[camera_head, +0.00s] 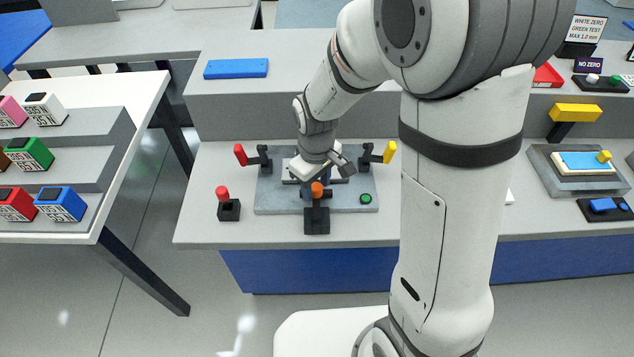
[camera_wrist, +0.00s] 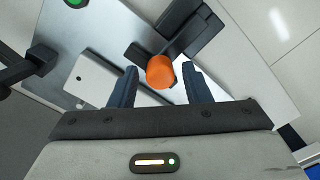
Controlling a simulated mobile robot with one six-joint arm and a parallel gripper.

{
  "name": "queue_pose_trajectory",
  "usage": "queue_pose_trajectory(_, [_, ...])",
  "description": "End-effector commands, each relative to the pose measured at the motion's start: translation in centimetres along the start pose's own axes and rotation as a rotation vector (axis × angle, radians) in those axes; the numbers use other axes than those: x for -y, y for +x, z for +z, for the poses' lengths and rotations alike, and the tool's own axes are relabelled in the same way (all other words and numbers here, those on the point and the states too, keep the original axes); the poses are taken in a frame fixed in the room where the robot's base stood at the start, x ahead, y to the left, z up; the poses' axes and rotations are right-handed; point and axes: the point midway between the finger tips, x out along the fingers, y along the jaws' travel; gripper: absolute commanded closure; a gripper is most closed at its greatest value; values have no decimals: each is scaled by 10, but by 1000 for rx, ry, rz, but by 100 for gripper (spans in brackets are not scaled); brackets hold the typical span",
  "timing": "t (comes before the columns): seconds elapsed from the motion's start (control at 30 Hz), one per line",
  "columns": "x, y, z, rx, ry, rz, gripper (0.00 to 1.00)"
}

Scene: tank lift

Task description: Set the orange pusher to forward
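The orange pusher knob (camera_head: 317,189) sits on a black block (camera_head: 317,222) at the front edge of a grey fixture plate (camera_head: 275,202). The knob also shows in the wrist view (camera_wrist: 160,73), near the picture's middle. My gripper (camera_wrist: 158,66) is open, with one dark finger on each side of the knob and gaps visible. I cannot tell whether the fingers touch it or whether it is level with their tips. In the head view my wrist is just behind the knob and hides part of the plate. The pusher's setting cannot be told.
A red-handled clamp (camera_head: 241,155) and a yellow-handled clamp (camera_head: 389,152) flank the plate. A green button (camera_head: 366,199) is at its right front. A red knob (camera_head: 222,193) on a black base stands left. A blue bar (camera_head: 236,68) lies on the raised shelf behind.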

Motion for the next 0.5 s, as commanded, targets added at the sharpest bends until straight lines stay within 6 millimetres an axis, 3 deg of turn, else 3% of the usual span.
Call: queue_pose_trajectory(0.5, [0, 0, 0, 0, -1, 0, 99])
